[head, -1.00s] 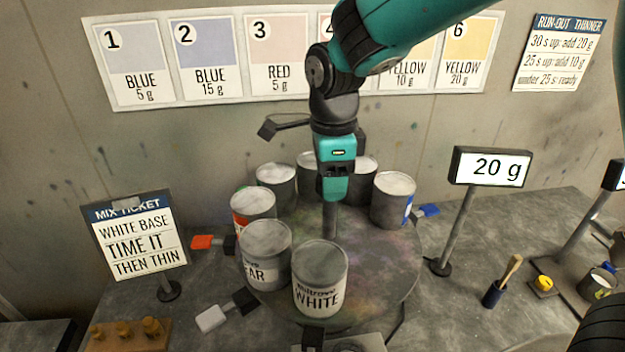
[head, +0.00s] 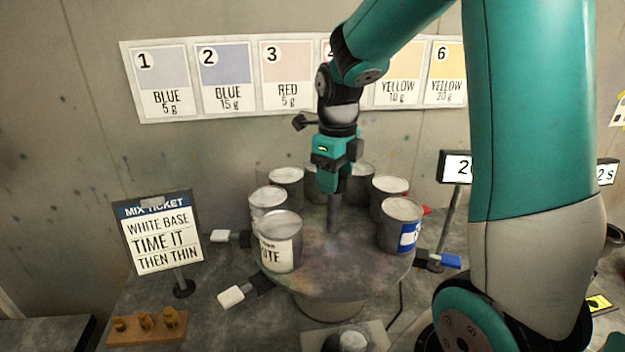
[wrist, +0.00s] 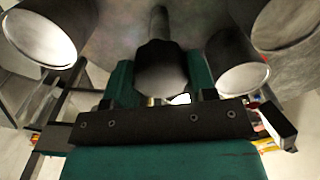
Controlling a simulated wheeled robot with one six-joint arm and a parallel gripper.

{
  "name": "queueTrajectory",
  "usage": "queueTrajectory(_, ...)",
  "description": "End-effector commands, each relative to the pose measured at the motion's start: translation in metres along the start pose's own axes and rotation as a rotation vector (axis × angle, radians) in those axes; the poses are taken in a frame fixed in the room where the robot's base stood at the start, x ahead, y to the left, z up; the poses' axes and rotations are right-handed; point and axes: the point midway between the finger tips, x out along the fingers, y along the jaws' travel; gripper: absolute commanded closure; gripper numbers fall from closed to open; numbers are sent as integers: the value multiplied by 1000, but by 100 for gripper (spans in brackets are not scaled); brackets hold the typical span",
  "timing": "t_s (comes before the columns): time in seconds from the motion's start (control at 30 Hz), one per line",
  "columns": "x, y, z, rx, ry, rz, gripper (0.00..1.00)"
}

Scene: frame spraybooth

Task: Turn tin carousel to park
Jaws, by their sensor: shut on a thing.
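The round tin carousel (head: 335,262) stands on the bench with several grey-lidded tins around its rim. The WHITE tin (head: 281,245) is at the front left, and a blue-labelled tin (head: 401,228) is at the front right. The carousel's front edge between them is bare. My gripper (head: 333,182) points down over the middle and is shut on the carousel's centre post (head: 334,215). In the wrist view, the post's dark knob (wrist: 161,72) sits between the fingers. Tins behind my gripper are partly hidden.
Coloured paddles stick out around the carousel, including a white one (head: 232,296) and a blue one (head: 445,260). The mix ticket stand (head: 160,235) is at the left, behind a wooden block of brass weights (head: 147,325). My arm covers much of the right side.

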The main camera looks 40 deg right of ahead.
Motion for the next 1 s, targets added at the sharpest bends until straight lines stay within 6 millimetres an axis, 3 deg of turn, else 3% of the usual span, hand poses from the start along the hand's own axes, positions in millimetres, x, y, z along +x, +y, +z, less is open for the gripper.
queueTrajectory(0.53, 1, -8, -8, 46, 7, 2, 91)
queueTrajectory(0.57, 1, -8, -7, 46, 7, 2, 46)
queueTrajectory(0.67, 1, -7, -7, 45, 6, 2, 23)
queueTrajectory(1.0, -3, -7, -5, 42, 1, -1, 23)
